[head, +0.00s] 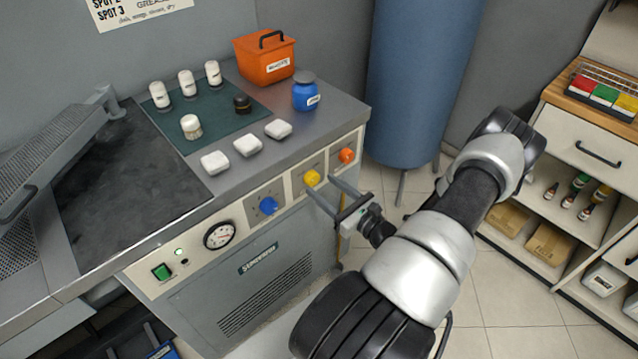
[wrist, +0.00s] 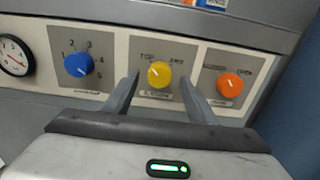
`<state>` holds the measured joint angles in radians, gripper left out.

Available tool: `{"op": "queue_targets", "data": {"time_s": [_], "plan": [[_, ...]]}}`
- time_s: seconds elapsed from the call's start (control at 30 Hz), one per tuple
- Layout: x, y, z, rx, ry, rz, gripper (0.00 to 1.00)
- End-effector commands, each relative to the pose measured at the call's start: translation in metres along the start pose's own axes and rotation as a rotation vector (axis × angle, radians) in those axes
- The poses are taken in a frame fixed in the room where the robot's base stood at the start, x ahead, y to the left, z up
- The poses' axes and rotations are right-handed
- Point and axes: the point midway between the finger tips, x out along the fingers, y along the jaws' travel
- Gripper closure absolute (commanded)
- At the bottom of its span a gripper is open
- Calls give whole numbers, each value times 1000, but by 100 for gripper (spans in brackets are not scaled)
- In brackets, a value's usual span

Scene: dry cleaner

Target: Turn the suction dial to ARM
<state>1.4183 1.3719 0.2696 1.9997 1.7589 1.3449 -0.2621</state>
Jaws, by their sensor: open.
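The yellow dial (wrist: 159,75) sits on the front panel between labels that read TOP at its upper left and what looks like ARM at its upper right. Its white pointer mark seems to lean to the upper left, toward TOP. The small label under it is too blurred to read. The dial also shows in the head view (head: 312,178). My gripper (head: 321,185) is open and empty in front of the panel. In the wrist view its two fingers (wrist: 159,80) stand left and right of the yellow dial, with gaps on both sides.
A blue dial (wrist: 78,64) with numbers is left of the yellow one, and an orange dial (wrist: 229,86) is right. A gauge (head: 220,234) and green switch (head: 162,272) are farther left. White blocks (head: 247,146) lie on the counter above. A blue cylinder (head: 420,80) stands behind.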

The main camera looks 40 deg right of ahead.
Motion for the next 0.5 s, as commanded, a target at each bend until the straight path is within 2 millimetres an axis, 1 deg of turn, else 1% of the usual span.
{"op": "queue_targets", "data": {"time_s": [0.03, 0.1, 0.2, 0.33, 0.5], "plan": [[8, 0, 0, 0, -1, 2, 48], [16, 0, 0, -1, -1, 1, 48], [24, 0, 0, 0, 0, 0, 48], [29, 0, 0, 0, 0, 0, 48], [29, 0, 0, 0, 0, 0, 48]]}}
